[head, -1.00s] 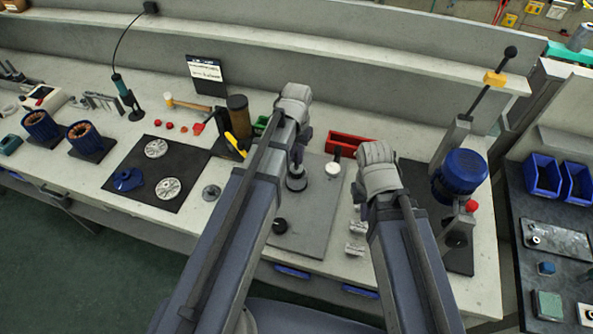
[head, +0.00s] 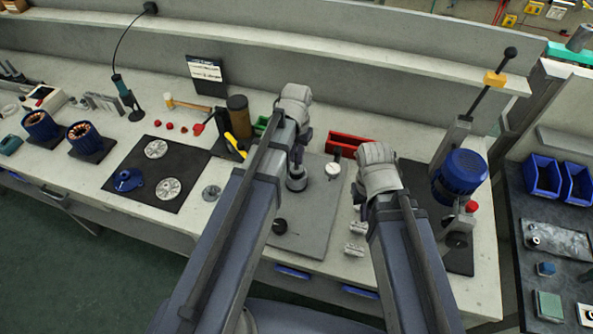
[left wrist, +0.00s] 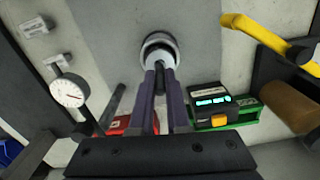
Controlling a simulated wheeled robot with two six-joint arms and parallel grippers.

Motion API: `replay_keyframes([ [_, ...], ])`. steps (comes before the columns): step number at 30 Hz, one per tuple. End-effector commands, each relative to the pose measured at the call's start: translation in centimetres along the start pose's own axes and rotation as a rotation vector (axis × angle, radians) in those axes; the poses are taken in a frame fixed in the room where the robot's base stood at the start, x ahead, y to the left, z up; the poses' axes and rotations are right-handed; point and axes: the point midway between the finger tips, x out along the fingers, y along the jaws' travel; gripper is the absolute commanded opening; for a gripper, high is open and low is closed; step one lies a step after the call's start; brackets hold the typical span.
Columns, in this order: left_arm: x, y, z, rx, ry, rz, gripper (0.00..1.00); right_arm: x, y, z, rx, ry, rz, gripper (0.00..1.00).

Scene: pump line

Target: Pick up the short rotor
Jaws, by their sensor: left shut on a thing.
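The short rotor (head: 297,182) is a small grey metal cylinder, upright below my left gripper (head: 297,158), over the grey mat (head: 310,230) in the head view. In the left wrist view my left gripper (left wrist: 160,80) has its two dark fingers close together on the rotor's shaft, and the round rotor body (left wrist: 158,42) shows beyond the fingertips. I cannot tell whether its base touches the mat.
A white dial gauge (head: 332,170) and a red bin (head: 347,142) are close to the right of my left gripper. Small metal blocks (head: 355,248) lie near my right arm. A blue motor (head: 462,177) stands further right. The mat's front part is mostly clear.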

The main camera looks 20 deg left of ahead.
Motion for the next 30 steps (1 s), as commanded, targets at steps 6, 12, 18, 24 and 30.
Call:
replay_keyframes([
  [6,-0.1,0.0,0.0,0.0,0.0,0.0,0.0,-0.1,0.0,0.0,0.0,0.0,0.0,0.0],
  [12,-1.0,0.0,0.0,0.0,0.0,0.0,0.0,-1.0,0.1,0.1,0.0,0.0,0.0,0.0],
  [18,-3.2,0.0,0.0,0.0,0.0,0.0,0.0,-3.2,0.3,0.2,-0.001,0.0,0.0,0.0],
  [24,-6.2,0.0,0.0,0.0,0.0,0.0,0.0,-6.2,0.6,0.4,-0.002,0.0,0.0,0.0],
  [30,-9.0,0.0,0.0,0.0,0.0,0.0,0.0,-9.0,0.8,0.5,0.0,0.0,0.0,0.0],
])
